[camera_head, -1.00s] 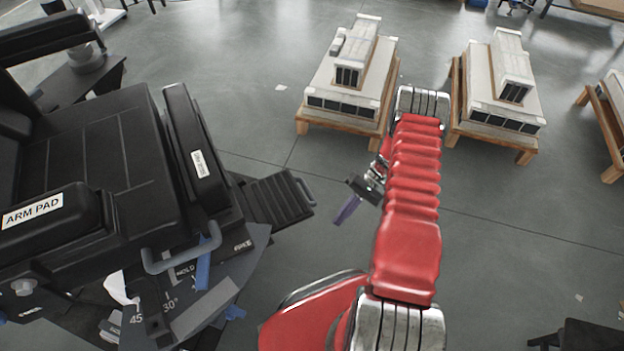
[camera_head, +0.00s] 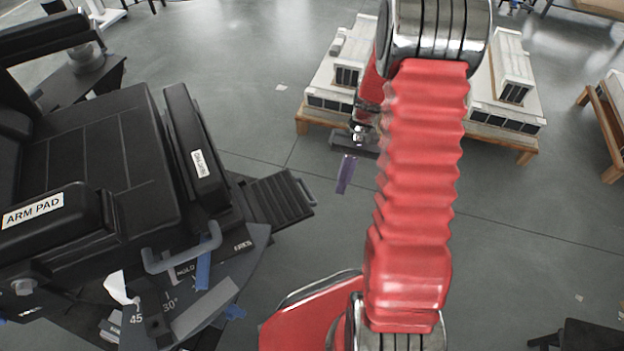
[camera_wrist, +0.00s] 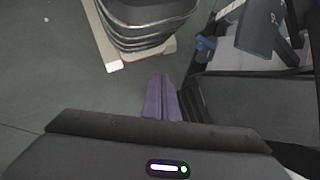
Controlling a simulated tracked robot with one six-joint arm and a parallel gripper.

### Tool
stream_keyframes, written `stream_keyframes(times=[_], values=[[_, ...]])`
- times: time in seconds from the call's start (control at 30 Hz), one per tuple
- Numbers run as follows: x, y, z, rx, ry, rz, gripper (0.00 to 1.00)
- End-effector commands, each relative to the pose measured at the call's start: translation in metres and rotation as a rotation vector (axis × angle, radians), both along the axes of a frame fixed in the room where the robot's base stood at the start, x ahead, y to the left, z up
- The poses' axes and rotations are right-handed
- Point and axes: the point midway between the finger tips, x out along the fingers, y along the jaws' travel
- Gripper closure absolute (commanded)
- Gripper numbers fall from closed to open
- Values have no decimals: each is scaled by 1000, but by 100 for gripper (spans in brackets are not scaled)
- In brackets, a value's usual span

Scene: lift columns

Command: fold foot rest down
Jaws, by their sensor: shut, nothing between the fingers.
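The foot rest (camera_head: 272,203) is a dark ribbed plate with a grey bar handle at its right end. It sticks out to the right from the front of the black chair (camera_head: 90,155) in the head view. My gripper (camera_head: 346,175), with purple fingers, hangs to the right of the foot rest with a gap between them. In the wrist view, my gripper's fingers (camera_wrist: 161,98) lie together and hold nothing. A dark ribbed part beside them on the right may be the foot rest. I cannot tell its exact tilt or height.
A grey angle plate (camera_head: 225,275) marked in degrees and a grey handle (camera_head: 182,252) are below the chair's front edge. Pale model-like units on wooden pallets (camera_head: 500,135) stand behind my arm.

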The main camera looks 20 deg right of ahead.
Motion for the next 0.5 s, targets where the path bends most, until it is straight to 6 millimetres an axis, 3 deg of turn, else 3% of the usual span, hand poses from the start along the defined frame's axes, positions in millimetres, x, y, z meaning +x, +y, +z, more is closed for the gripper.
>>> stream_keyframes(times=[0.5], values=[[-23,31,96,-201,-161,61,100]])
